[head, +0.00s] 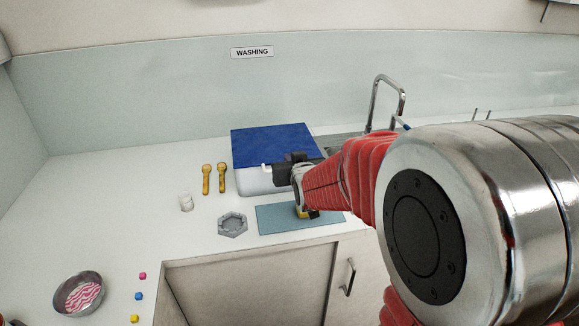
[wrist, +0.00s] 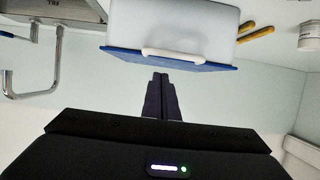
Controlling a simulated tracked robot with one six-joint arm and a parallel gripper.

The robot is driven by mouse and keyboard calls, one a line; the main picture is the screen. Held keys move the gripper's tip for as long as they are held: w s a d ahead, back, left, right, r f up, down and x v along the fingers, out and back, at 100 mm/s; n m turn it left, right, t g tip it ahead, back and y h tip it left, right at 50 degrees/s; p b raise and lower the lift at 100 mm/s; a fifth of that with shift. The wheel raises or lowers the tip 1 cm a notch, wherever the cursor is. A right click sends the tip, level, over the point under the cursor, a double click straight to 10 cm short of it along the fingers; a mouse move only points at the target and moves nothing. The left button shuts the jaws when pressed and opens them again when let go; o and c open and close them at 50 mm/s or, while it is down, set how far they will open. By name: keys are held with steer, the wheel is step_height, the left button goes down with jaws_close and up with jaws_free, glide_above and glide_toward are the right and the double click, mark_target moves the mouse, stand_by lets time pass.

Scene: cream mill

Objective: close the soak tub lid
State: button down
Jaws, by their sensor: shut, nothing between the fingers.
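The soak tub is a white box (head: 256,183) with a blue lid (head: 270,145) lying over its top. The wrist view shows it upside down, with the white tub wall (wrist: 170,22) and the lid's blue edge (wrist: 215,67). A white handle (wrist: 172,55) runs along the lid's front edge. My gripper (head: 283,172) is at the tub's front right. In the wrist view my gripper's dark fingers (wrist: 160,76) are together and empty, close to the handle; I cannot tell whether they touch. Whether a small gap remains under the lid is unclear.
A grey hexagonal dish (head: 232,224) and a blue-green mat (head: 275,219) lie in front. A tap (head: 386,98) rises behind right. A bowl (head: 79,294) sits front left.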

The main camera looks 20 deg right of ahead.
steer(key=s+a+f, duration=0.1)
steer(key=s+f, duration=0.3)
steer(key=s, duration=0.4)
steer(key=shift+s, duration=0.25)
steer(key=s+f+g, duration=0.1)
steer(key=f, duration=0.1)
steer(key=s+f+g, duration=0.1)
steer(key=s+f, duration=0.1)
steer(key=s+f+g, duration=0.1)
steer(key=f, duration=0.1)
steer(key=shift+s+a+f+g, duration=0.2)
steer(key=shift+f+g, duration=0.1)
steer(key=shift+f, duration=0.1)
steer(key=s+a+r+g+y, duration=0.1)
steer(key=s+a+r+g, duration=0.15)
steer(key=s, duration=0.65)
steer(key=s+a+r+g, duration=0.2)
steer(key=s+r+g, duration=0.15)
steer(key=s, duration=0.45)
steer(key=s+a+r+n+t, duration=0.1)
steer(key=s+a+r, duration=0.1)
steer(key=r, duration=0.3)
steer(key=shift+s+r+t+y, duration=0.3)
steer(key=shift+s, duration=0.35)
